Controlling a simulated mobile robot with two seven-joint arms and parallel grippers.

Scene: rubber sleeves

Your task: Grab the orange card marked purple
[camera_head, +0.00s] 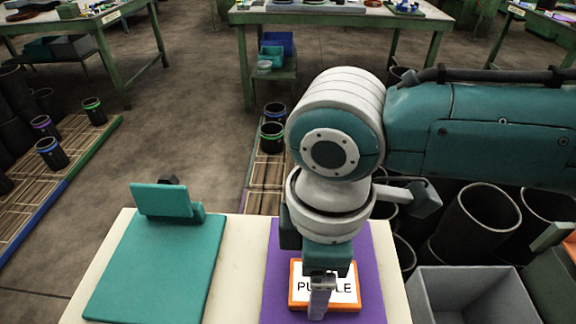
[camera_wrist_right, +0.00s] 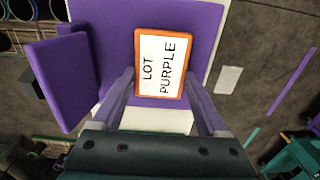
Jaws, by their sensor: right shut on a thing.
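The orange-framed card (camera_head: 346,296) has a white face and lies over the purple board (camera_head: 277,290) in the head view. In the right wrist view the card (camera_wrist_right: 162,64) reads "LOT PURPLE". My right gripper (camera_head: 320,300) reaches down over the card and hides part of its lettering. In the wrist view the fingers of my right gripper (camera_wrist_right: 162,80) are on the card's two long sides, shut on it. I cannot tell whether the card touches the board. My left gripper is not in view.
A teal board (camera_head: 160,270) with a raised teal panel (camera_head: 162,201) lies left on the pale table (camera_head: 238,280). A purple panel (camera_wrist_right: 62,80) stands beside the purple board. A grey bin (camera_head: 470,295) and black cylinders (camera_head: 478,222) are at right.

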